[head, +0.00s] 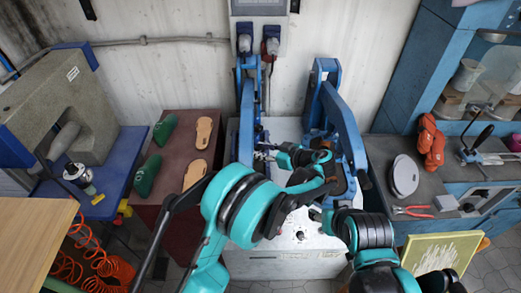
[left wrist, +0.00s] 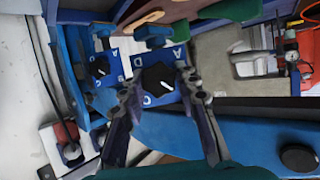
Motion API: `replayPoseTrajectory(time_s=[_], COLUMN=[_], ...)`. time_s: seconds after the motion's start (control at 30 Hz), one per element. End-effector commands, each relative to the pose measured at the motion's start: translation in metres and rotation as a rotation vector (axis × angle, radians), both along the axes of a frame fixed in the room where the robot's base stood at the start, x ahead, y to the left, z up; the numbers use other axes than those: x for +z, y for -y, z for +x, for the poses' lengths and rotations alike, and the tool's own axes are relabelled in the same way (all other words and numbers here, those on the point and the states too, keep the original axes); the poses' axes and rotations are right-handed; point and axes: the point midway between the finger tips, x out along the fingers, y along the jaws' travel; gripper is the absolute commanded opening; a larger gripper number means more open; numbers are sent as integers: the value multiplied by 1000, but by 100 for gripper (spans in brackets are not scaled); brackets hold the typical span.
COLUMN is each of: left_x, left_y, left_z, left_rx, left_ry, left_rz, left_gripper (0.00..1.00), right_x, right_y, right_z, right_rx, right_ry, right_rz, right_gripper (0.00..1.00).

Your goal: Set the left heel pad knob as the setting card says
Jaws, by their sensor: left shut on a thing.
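The knob sits on a blue plate (left wrist: 139,73) with white letters; A, D and what looks like C show. Its white mark points to the lower right, where a finger hides part of the plate. A second dark knob (left wrist: 99,69) on its own lettered plate is to the left. In the head view, my left gripper (head: 266,152) is at the left blue press arm (head: 247,110). My right arm comes in at lower right; its fingertips are unclear. I cannot make out the setting card.
Another blue press arm (head: 340,115) stands on the right. A red-brown table (head: 180,125) with green lasts and tan soles is at left. The right bench holds a grey disc (head: 403,175) and red pliers (head: 412,211). A wooden board (head: 30,235) is at front left.

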Motion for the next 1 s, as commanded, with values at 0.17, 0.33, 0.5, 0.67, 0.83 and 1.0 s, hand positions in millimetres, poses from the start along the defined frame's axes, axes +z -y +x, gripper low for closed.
replayPoseTrajectory(time_s=[0.17, 0.33, 0.5, 0.67, 0.83, 1.0], left_x=[0, -1, -2, -2, -3, -4], left_y=[-1, -1, -1, 0, 0, 0], left_z=[1, 2, 2, 3, 4, 4], left_rx=[3, 3, 3, 4, 4, 4], left_ry=[-23, -89, -192, -311, -438, -564], left_rz=[21, 74, 157, 250, 351, 451], left_gripper=[2, 2, 2, 2, 2, 2], right_x=[-2, -7, -14, -22, -30, -39], right_y=[0, 0, 0, 0, 0, 0], right_z=[0, 0, 0, 0, 0, 0], right_rx=[0, 0, 0, 0, 0, 0], right_ry=[0, 0, 0, 0, 0, 0], right_rz=[0, 0, 0, 0, 0, 0], right_gripper=[52, 52, 52, 52, 52, 52])
